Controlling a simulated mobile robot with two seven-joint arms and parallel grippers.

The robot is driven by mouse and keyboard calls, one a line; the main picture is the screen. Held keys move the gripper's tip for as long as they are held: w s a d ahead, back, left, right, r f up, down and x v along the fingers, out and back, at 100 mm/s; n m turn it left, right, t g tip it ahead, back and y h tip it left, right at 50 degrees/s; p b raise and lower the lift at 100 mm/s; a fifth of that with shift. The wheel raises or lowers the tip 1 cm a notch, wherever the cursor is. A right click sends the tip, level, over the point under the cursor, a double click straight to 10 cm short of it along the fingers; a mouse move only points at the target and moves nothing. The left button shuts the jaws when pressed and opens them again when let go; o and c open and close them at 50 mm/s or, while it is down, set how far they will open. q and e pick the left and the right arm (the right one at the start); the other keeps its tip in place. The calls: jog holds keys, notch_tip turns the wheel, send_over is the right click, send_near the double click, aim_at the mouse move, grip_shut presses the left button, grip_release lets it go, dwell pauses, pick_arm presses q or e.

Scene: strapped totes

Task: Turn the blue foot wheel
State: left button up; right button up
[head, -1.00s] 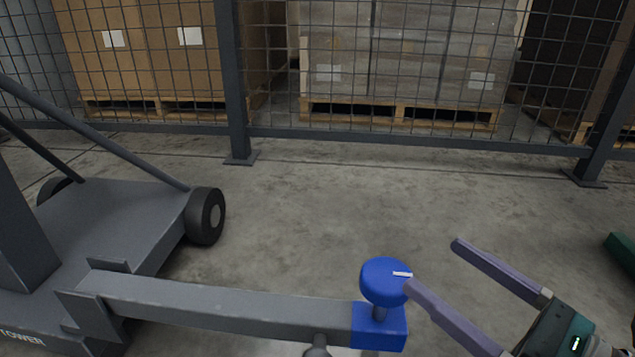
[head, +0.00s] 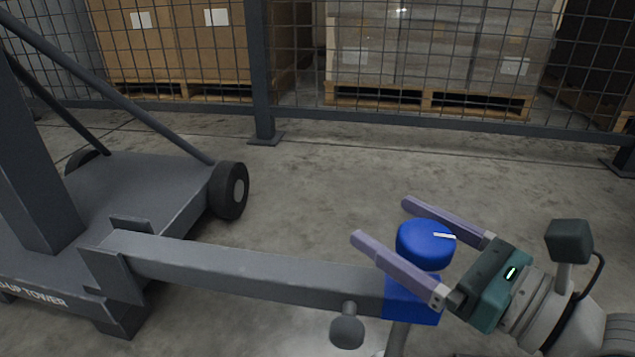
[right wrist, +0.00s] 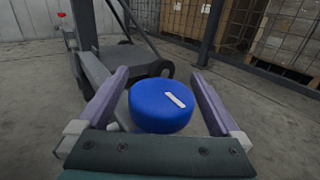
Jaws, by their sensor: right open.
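The blue foot wheel (head: 424,243) is a round knob with a white mark on its top. It sits above a blue block (head: 412,303) at the end of a grey outrigger beam (head: 250,275). My right gripper (head: 381,219) is open, with one finger on each side of the wheel. In the right wrist view, the wheel (right wrist: 161,106) lies between the two spread fingers, with a gap visible on the right side. Whether a finger touches it is not clear. My left gripper is not in view.
The beam joins a grey wheeled tower base (head: 140,195) at left with a black tyre (head: 229,191). A mesh fence (head: 262,70) stands behind, with boxes on pallets beyond it. The concrete floor between is clear.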

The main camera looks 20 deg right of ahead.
jog(key=shift+d, duration=0.1)
jog(key=c, duration=1.3)
